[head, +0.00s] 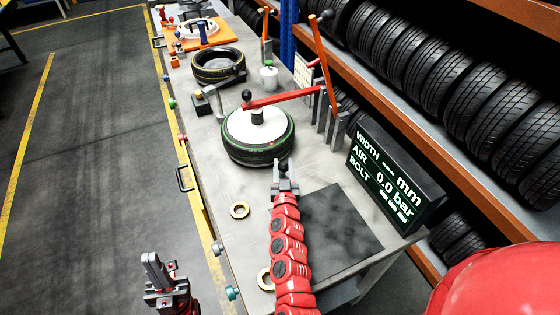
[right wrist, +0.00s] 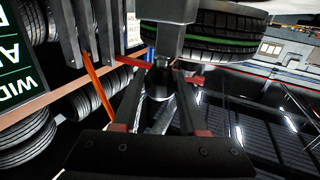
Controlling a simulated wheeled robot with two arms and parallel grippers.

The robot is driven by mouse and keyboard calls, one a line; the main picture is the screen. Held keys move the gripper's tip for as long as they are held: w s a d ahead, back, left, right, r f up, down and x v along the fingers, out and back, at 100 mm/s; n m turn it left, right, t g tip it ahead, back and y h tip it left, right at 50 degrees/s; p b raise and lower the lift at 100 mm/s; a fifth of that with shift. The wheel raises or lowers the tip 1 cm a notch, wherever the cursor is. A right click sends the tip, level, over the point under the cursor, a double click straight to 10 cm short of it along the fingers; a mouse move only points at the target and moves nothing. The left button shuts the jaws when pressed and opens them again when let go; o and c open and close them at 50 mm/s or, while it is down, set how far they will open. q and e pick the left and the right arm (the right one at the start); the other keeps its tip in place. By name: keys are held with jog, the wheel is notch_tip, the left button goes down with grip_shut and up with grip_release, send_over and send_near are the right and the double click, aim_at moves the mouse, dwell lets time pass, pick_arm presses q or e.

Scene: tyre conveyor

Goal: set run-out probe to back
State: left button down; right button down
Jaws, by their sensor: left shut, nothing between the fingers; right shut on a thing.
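A tyre with a green stripe (head: 258,152) lies on the bench around a white disc (head: 257,125). My right gripper (head: 284,172) is at the tyre's front right edge, shut on a small dark knob (head: 283,162), which I take to be the run-out probe's. In the right wrist view the fingers (right wrist: 160,95) close around this dark round piece, below a grey block (right wrist: 172,40) and the tyre (right wrist: 220,30). Most of the probe is hidden by the gripper. My left gripper (head: 155,268) is shut and empty, left of the bench over the floor.
A red lever (head: 285,97) with a black knob reaches over the wheel from grey posts (head: 333,125). An orange lever (head: 322,60) stands behind. A black display (head: 392,180) stands right. Brass rings (head: 239,210) and a dark mat (head: 340,230) lie in front. Tyre racks (head: 450,80) line the right.

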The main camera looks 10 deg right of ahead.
jog(key=shift+s+d+r, duration=0.1)
jog(key=shift+s, duration=0.45)
jog(key=shift+c, duration=2.2)
grip_release()
jog(key=shift+s, duration=0.2)
jog(key=b+v, duration=0.3)
jog(key=v, duration=1.4)
jog(key=shift+b, duration=0.4)
